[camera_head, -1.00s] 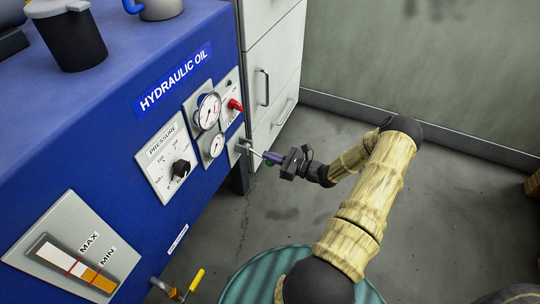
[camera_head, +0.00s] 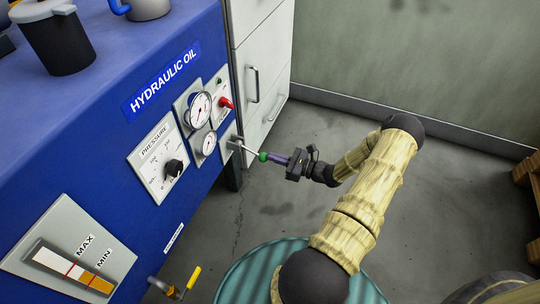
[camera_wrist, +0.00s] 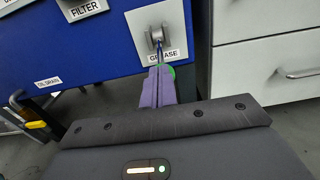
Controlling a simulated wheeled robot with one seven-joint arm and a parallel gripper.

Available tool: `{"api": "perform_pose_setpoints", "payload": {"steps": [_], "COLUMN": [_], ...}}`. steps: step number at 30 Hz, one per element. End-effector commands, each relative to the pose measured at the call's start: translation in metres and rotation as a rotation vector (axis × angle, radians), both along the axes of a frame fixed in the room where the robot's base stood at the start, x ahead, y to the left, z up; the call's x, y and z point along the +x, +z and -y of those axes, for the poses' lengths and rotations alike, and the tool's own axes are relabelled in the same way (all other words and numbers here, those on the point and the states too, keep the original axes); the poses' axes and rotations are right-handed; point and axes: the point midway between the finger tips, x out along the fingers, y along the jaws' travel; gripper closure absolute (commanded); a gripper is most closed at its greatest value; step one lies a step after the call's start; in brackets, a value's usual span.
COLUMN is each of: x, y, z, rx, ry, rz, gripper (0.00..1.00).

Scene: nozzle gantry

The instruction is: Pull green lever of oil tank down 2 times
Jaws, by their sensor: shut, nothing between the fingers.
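The blue oil tank (camera_head: 110,140), labelled "HYDRAULIC OIL", stands at the left in the head view. Its lever is a thin metal rod with a green knob (camera_head: 263,156), coming out of a small grey plate (camera_head: 230,141) at the tank's right end. The rod slopes slightly down in the picture. My gripper (camera_head: 272,158) has purple fingers, shut and empty, right by the knob. In the wrist view the green knob (camera_wrist: 171,72) is partly hidden behind the fingers (camera_wrist: 157,85), and the plate sits above a "GREASE" label. I cannot tell whether the fingers touch the knob.
Gauges (camera_head: 199,110), a red switch (camera_head: 227,103) and a pressure dial (camera_head: 174,167) sit on the tank's front near the lever. A white drawer cabinet (camera_head: 262,60) stands behind. A teal drum (camera_head: 240,275) is below my arm. A yellow-handled valve (camera_head: 192,278) sticks out low.

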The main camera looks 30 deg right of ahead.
Motion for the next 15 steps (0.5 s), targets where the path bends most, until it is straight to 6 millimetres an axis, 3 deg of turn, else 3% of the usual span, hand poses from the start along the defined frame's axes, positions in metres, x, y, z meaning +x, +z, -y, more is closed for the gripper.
{"api": "perform_pose_setpoints", "payload": {"steps": [15], "x": [-0.027], "y": [0.001], "z": [0.021], "rx": [0.0], "ry": [-0.001], "rz": [0.0], "gripper": [1.0]}}
